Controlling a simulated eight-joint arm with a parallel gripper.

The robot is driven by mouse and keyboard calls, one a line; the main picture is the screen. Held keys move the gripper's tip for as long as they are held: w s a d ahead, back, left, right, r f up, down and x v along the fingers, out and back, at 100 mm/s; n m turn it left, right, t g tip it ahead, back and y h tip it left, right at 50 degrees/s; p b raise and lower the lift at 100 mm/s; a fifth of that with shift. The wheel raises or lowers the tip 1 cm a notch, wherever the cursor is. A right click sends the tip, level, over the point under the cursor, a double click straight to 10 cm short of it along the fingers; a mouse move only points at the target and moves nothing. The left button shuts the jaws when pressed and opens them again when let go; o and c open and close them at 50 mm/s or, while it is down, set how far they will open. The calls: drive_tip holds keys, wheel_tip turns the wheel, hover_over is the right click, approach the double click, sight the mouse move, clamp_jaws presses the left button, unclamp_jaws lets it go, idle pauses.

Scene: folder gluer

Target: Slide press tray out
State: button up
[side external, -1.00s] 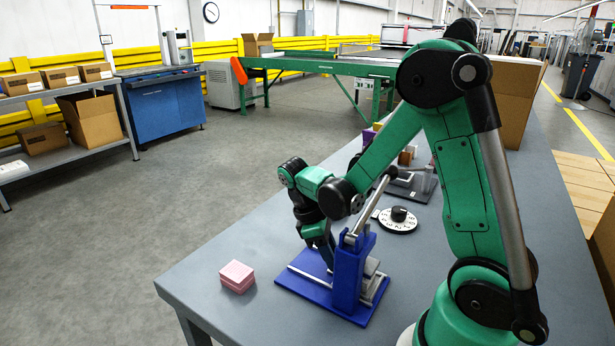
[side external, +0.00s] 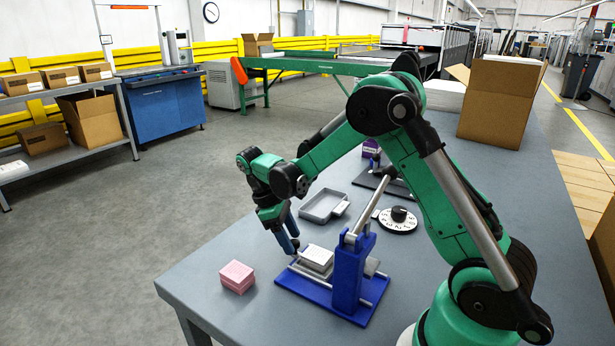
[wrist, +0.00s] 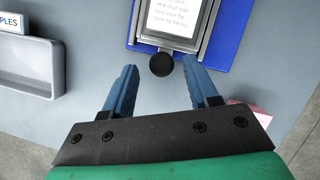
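The blue press (side external: 350,275) stands on the table with its silver lever (side external: 375,205) raised at a slant. Its grey press tray (side external: 312,269) sits low in the press and carries white paper with printed text (wrist: 172,14). In the wrist view, a round black knob (wrist: 161,64) sits at the tray's near edge. My gripper (side external: 291,246) is at the tray's knob end, left of the press. In the wrist view my gripper (wrist: 161,76) is open, with its two blue fingers apart and the knob between and just beyond their tips. Nothing is held.
A pink block stack (side external: 237,276) lies left of the press. A shallow grey tray (side external: 325,206) with a label ending in "PLES" lies behind. A white dial (side external: 398,219) is right of it. The table between pink stack and grey tray is clear.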

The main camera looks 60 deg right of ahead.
drive_tip(key=shift+r, duration=0.15)
drive_tip(key=v, duration=0.5)
drive_tip(key=shift+w+r, duration=0.1)
drive_tip(key=shift+r, duration=0.05)
idle(0.4)
drive_tip(key=s+a+r+m+t+y, duration=0.1)
drive_tip(key=s+a+r+m+t, duration=0.3)
drive_tip(key=s+a+t, duration=0.4)
drive_tip(key=a+r+t, duration=0.1)
drive_tip(key=t, duration=0.2)
drive_tip(key=shift+r+m+y, duration=0.25)
drive_tip(key=shift+m+y, duration=0.05)
drive_tip(key=shift+y, duration=0.1)
